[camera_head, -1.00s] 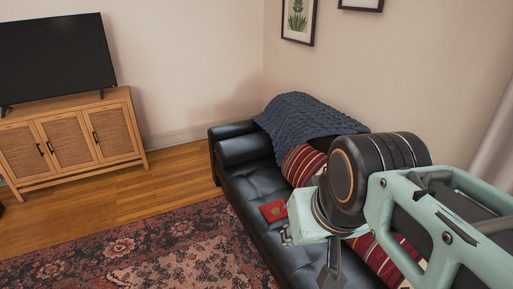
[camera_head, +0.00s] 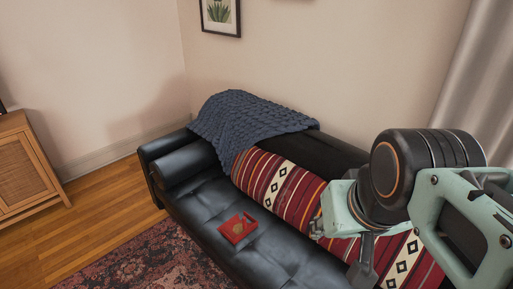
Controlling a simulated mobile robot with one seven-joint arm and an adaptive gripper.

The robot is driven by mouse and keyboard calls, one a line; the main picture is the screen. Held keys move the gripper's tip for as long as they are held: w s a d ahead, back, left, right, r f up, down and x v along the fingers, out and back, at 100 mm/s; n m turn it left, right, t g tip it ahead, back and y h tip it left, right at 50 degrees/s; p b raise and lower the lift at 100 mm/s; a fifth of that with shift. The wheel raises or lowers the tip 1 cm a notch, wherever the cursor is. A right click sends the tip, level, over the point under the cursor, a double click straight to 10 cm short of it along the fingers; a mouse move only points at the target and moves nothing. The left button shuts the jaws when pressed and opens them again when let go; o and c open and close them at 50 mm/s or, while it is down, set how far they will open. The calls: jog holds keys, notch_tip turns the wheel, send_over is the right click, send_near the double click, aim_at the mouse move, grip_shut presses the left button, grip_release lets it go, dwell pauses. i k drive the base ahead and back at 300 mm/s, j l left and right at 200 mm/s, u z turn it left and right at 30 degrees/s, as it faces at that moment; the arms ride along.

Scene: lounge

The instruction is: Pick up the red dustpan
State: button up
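The red dustpan (camera_head: 238,229) lies flat on the seat of the black leather sofa (camera_head: 195,199), in front of a striped pillow. It is in full view, with nothing covering it. My gripper (camera_head: 362,275) is at the lower right of the head view, to the right of the dustpan and apart from it. Its fingers point down and are partly cut off or hidden by the wrist, so I cannot tell how far apart they are.
A striped red pillow (camera_head: 277,187) leans along the sofa back. A blue knitted throw (camera_head: 243,118) hangs over the far end. A wooden cabinet (camera_head: 22,172) stands at the left. A patterned rug (camera_head: 150,264) and bare wood floor lie in front of the sofa.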

aim_at(235, 229)
jog(key=i+j+z, duration=0.15)
jog(key=z, duration=0.2)
jog(key=i+j+z, duration=0.15)
jog(key=j+z, duration=0.15)
jog(key=j, duration=0.15)
jog(key=i+j+z, duration=0.1)
jog(key=j+z, duration=0.6)
